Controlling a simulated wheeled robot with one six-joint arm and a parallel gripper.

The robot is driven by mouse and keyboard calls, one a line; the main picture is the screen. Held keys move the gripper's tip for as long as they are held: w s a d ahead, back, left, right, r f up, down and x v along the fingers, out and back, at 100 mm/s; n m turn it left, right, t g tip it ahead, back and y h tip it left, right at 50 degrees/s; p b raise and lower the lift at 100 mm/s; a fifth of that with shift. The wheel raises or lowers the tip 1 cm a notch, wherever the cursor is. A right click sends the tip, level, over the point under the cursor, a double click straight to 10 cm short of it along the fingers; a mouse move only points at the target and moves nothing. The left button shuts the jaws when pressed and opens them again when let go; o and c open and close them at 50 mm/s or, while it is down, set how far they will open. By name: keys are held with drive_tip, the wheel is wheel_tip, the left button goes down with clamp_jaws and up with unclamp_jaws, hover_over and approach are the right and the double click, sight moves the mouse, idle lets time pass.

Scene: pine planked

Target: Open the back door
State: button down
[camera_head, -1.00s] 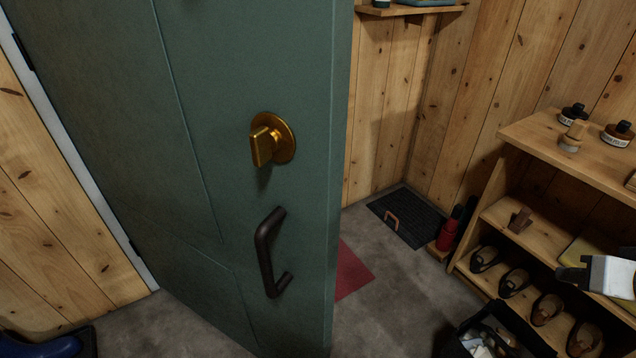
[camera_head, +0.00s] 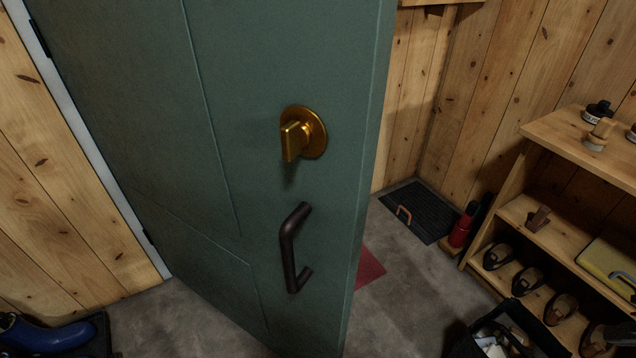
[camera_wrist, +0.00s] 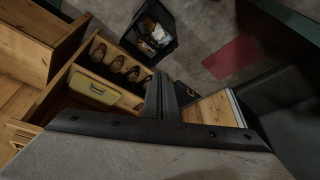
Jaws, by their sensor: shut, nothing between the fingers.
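The green door (camera_head: 240,60) stands ajar in the head view, swung away from its frame, with hinges at the left. A brass turn knob (camera_head: 303,132) sits near its free edge. A dark bar handle (camera_head: 291,250) is below the knob. My gripper (camera_wrist: 166,85) shows only in the wrist view, shut and empty. It hangs above the floor and shelf area, apart from the handle. Neither the knob nor the handle is recognisable in the wrist view.
A wooden shelf unit (camera_head: 535,182) with several shoes stands right. A dark open bin (camera_head: 503,330) is on the floor before it. A black mat (camera_head: 418,212) and a red mat (camera_head: 369,268) lie beyond the door. Blue boots (camera_head: 42,338) are at the lower left.

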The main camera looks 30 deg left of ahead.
drive_tip(key=w+a+r+n+g+y, duration=0.1)
drive_tip(key=w+a+r+n+g, duration=0.3)
drive_tip(key=a, duration=0.8)
drive_tip(key=w+a+r+n+g+y, duration=0.15)
drive_tip(key=a+r+n, duration=0.4)
drive_tip(key=a, duration=0.65)
drive_tip(key=w+a+r+n+g+y, duration=0.2)
drive_tip(key=a+r+n, duration=0.35)
drive_tip(key=a, duration=0.65)
drive_tip(key=s+a+r+n+g, duration=0.3)
drive_tip(key=s+a, duration=0.1)
drive_tip(key=a, duration=0.6)
drive_tip(key=s+r+x, duration=0.1)
drive_tip(key=s+x, duration=0.1)
drive_tip(key=x, duration=1)
drive_tip(key=shift+s+d, duration=0.2)
drive_tip(key=shift+d, duration=0.2)
drive_tip(key=shift+r+t, duration=0.1)
drive_tip(key=shift+t, duration=0.15)
